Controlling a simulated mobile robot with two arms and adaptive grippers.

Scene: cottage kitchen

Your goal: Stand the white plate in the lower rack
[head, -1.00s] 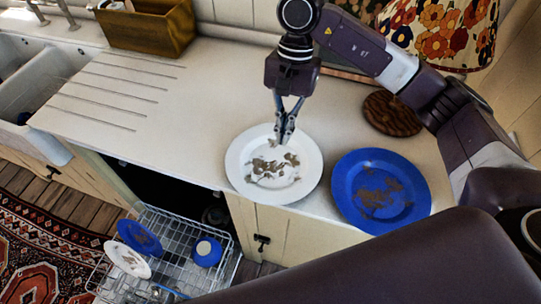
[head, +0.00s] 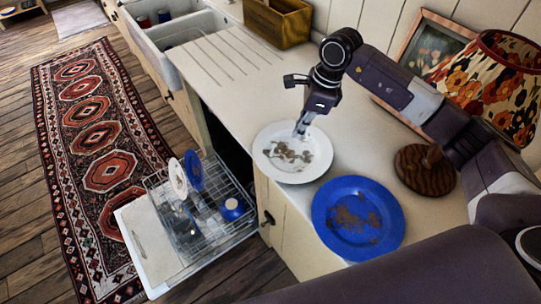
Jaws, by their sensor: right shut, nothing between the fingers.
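The white plate (head: 311,174) lies flat on the counter near its front edge, with brown food scraps on it. My right gripper (head: 300,130) is shut and empty, its fingertips over the far part of the plate. Whether the tips touch the plate I cannot tell. The lower rack (head: 210,238) is pulled out over the open dishwasher door (head: 143,242), below and left of the counter. A white plate (head: 178,177) and a blue plate (head: 194,170) stand in the rack, and a blue bowl (head: 232,209) sits at its right. My left gripper is not in view.
A dirty blue plate (head: 325,222) lies on the counter beside the white one. A lamp (head: 425,170) with a floral shade and a wooden box (head: 278,22) stand farther back. The sink (head: 185,45) is at the upper left. A patterned rug (head: 95,140) covers the floor.

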